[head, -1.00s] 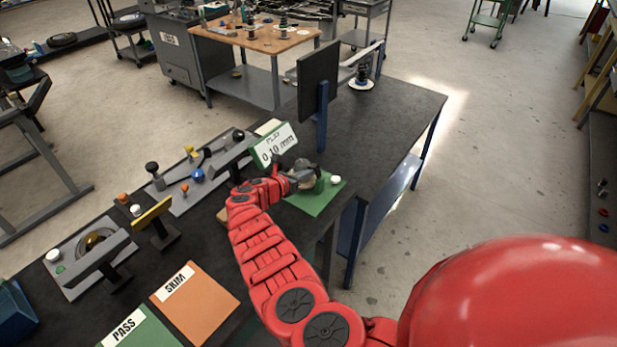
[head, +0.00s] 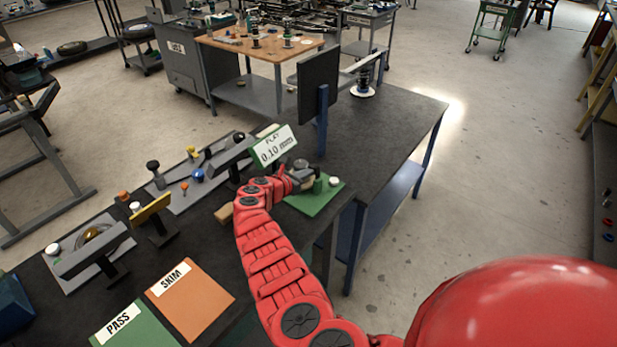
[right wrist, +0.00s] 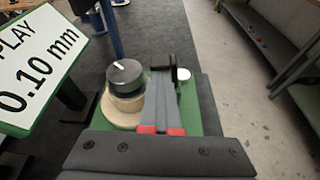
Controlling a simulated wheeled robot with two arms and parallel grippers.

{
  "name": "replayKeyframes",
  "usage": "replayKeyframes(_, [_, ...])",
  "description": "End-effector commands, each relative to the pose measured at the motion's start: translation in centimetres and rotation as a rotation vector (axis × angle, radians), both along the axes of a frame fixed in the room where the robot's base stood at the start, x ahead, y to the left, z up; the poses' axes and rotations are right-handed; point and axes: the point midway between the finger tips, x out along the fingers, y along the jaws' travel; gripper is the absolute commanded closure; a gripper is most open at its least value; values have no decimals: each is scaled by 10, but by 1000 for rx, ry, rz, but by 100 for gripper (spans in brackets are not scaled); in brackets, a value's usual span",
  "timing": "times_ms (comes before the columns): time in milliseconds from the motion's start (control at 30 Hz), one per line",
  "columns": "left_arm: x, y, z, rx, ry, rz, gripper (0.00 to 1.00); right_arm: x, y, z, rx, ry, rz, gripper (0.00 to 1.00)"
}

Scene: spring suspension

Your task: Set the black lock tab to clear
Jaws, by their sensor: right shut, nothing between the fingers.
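A black upright piece, which looks like the lock tab (right wrist: 181,74), stands on the green plate (right wrist: 211,118) in the right wrist view. A dark round knob with a white mark (right wrist: 125,72) sits on a cream disc left of the fingers. In the head view my right gripper (head: 311,181) is over the green plate (head: 318,203), and the tab is too small to make out. My left gripper is not in view.
A sign reading "PLAY 0.10 mm" (head: 273,146) stands left of the plate. A white button (head: 334,181) is at its right. A dark upright panel (head: 318,80) stands behind. SKIM (head: 195,305) and PASS (head: 140,328) mats lie at the near left.

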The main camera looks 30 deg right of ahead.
Motion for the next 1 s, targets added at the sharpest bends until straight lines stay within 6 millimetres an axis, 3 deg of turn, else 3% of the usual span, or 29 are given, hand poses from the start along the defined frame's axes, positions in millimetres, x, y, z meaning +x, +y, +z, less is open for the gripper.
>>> replayKeyframes(1000, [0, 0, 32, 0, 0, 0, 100, -5, -5, 6, 121, -293, -1, 100])
